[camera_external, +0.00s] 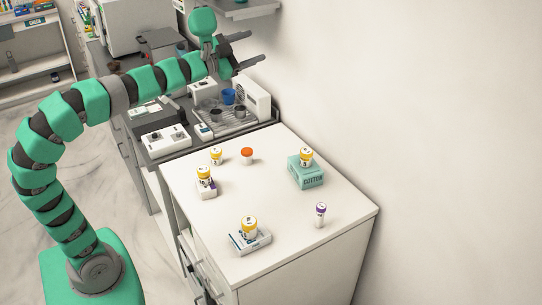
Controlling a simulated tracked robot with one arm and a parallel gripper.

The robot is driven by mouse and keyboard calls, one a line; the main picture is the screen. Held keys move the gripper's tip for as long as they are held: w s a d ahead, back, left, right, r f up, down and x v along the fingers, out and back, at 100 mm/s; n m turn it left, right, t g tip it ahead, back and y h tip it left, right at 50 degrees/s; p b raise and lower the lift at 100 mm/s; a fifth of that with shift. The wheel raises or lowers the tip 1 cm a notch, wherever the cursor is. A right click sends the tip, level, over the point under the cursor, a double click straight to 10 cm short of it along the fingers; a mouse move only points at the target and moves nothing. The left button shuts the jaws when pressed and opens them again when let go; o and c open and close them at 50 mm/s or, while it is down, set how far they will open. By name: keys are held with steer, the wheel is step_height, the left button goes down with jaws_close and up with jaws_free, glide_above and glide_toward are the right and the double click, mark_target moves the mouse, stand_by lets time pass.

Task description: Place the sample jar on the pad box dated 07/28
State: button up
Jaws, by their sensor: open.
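Several white jars with yellow lids are on the white cabinet top. One jar (216,156) stands on the bare top at the back left. Another jar (204,174) is on a small white box (207,192). A third jar (249,228) is on a flat white and blue box (251,242) at the front. A further jar (306,157) is on a teal box marked COTTON (307,175). I cannot read any date or tell which jar is the sample jar. My gripper (256,47) is open and empty, high above and behind the cabinet.
A jar with an orange lid (247,156) stands at the back of the white cabinet top (262,190). A purple-capped tube (320,215) stands at the right. The cabinet's middle is clear; a wall bounds the right.

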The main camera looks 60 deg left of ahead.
steer(key=s+a+r+n+g+y, duration=0.1)
steer(key=s+a+r+n+y, duration=0.1)
steer(key=s+r+n+y, duration=0.35)
steer(key=s+d+n+g+h, duration=0.2)
steer(key=s+d+h, duration=0.2)
steer(key=s, duration=0.4)
steer(key=shift+f+g+h, duration=0.15)
steer(key=shift+g+h, duration=0.25)
steer(key=shift+h, duration=0.15)
steer(key=shift+a+f, duration=0.1)
